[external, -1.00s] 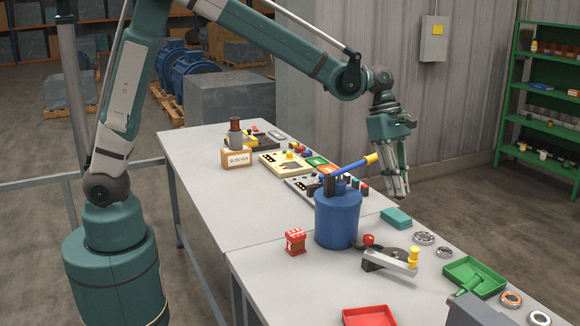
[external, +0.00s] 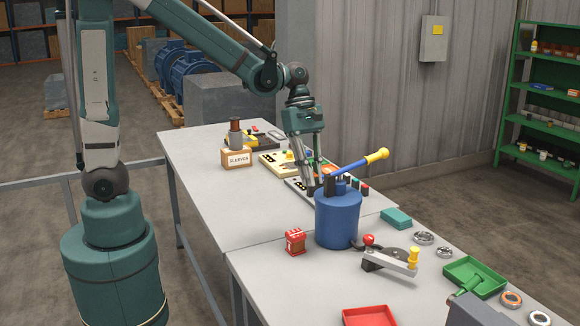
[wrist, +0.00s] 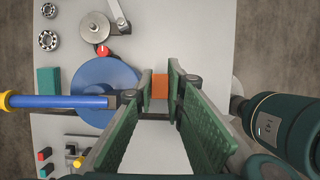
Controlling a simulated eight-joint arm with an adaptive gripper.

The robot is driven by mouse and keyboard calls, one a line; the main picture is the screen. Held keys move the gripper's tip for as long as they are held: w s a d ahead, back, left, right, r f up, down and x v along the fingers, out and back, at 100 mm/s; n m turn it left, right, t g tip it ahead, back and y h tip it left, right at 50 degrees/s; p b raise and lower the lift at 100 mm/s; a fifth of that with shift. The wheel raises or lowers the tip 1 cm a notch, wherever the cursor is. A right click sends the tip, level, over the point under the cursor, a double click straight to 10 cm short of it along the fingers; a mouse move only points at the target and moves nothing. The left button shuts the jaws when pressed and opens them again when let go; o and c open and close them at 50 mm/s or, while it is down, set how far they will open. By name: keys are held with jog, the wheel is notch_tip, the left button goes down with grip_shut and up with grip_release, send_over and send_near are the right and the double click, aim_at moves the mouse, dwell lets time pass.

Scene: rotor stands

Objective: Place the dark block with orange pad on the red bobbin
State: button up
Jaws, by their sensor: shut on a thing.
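My gripper (external: 318,190) is above the table, just behind and left of the blue drum's top in the external view. In the wrist view its fingers (wrist: 160,88) are shut on the block with the orange pad (wrist: 160,86). Only the orange face shows clearly between the fingertips; the dark part is mostly hidden. The red bobbin (external: 295,241) stands upright on the table, left of the drum, with pale marks on it. Nothing is seen on top of it. I cannot make it out in the wrist view.
The blue drum (external: 338,220) with its raised yellow-ended lever (external: 376,156) stands close beside my gripper, right of the bobbin. A red tray (external: 368,316) is at the front. Table left of the bobbin is clear.

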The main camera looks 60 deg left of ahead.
jog(key=s+a, duration=0.3)
jog(key=s, duration=0.1)
send_over(298, 235)
jog(key=a, duration=0.1)
jog(key=shift+f, duration=2.35)
jog(key=shift+a+f, duration=0.25)
jog(key=shift+f, duration=0.2)
jog(key=shift+f, duration=0.1)
jog(key=shift+f, duration=2.8)
jog(key=shift+f, duration=2.1)
jog(key=shift+f+b, duration=0.2)
jog(key=shift+b, duration=0.3)
